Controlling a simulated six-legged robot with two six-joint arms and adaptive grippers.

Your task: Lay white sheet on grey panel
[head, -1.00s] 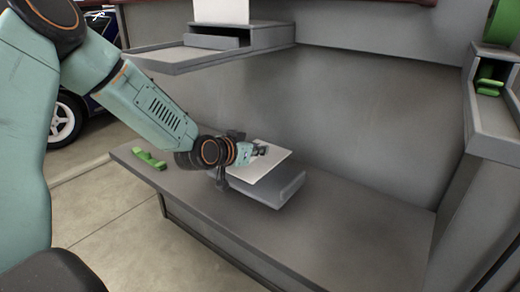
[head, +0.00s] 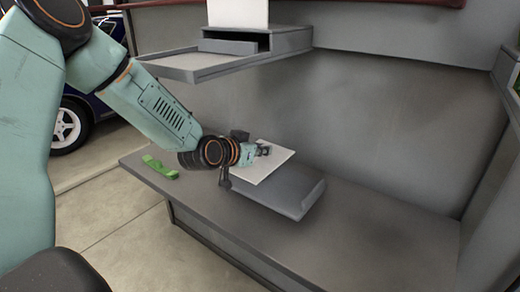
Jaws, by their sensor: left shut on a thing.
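The white sheet (head: 272,167) is a thin flat square in the head view, held by my left gripper (head: 262,151) at its back left part. The gripper is shut on the sheet. The grey panel (head: 300,203) lies on the grey bench, with a raised lip along its right side. The sheet hangs over the panel's back left part, and the panel's front and right parts show bare. I cannot tell whether the sheet touches the panel. My right gripper is not in view.
A green piece (head: 160,167) lies on the bench's left end. A grey shelf (head: 190,65) juts out above, bearing a grey box and an upright white board (head: 238,13). The bench (head: 380,222) is clear to the right. A car (head: 75,120) stands behind at left.

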